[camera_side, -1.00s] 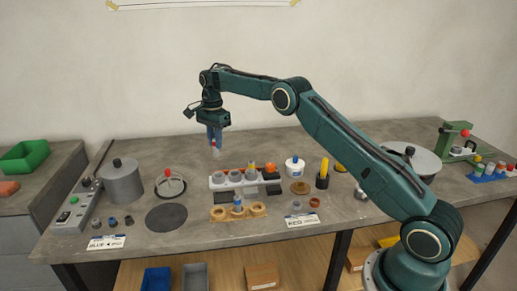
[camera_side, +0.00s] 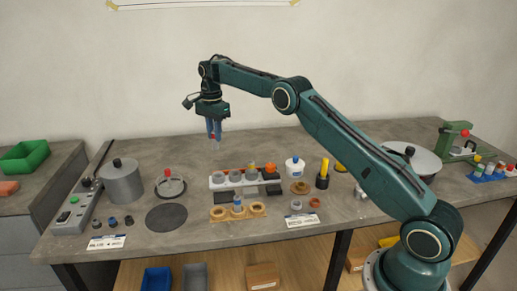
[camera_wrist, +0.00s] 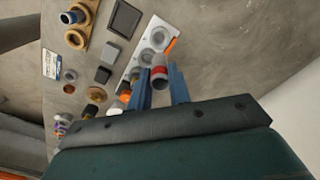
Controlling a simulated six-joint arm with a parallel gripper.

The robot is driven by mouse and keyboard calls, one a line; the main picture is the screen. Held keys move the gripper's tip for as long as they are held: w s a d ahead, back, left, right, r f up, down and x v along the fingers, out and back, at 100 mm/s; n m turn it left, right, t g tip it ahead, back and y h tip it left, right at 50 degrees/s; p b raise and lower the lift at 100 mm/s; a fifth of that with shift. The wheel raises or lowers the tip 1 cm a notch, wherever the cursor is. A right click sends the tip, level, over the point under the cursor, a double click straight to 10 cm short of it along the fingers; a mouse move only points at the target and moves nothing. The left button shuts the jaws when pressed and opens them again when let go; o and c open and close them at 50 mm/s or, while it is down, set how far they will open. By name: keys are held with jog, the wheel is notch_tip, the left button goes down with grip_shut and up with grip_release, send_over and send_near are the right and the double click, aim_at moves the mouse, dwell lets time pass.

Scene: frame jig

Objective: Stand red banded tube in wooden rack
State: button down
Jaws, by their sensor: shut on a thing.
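My gripper (camera_side: 214,132) is shut on the red banded tube (camera_wrist: 159,74), a pale tube with a red band. In the side view it holds the tube (camera_side: 216,146) in the air, hanging down, above and behind the white block. The wooden rack (camera_side: 221,213) lies near the bench front. It has round holders in a row, with a blue banded tube (camera_side: 238,203) standing in the middle one. In the wrist view the wooden rack (camera_wrist: 83,22) is at the upper left, well away from my gripper (camera_wrist: 160,85).
A dark round mat (camera_side: 166,218) lies left of the rack. A white cup (camera_side: 295,166) and a yellow-topped black piece (camera_side: 322,175) stand to the right.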

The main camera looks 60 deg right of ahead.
jog(key=shift+a, duration=0.1)
jog(key=s+a+f, duration=0.6)
jog(key=s+a, duration=0.5)
jog(key=a, duration=0.2)
jog(key=shift+s, duration=0.35)
jog(key=shift+f, duration=0.25)
jog(key=shift+f, duration=2.25)
jog(key=shift+f, duration=1.2)
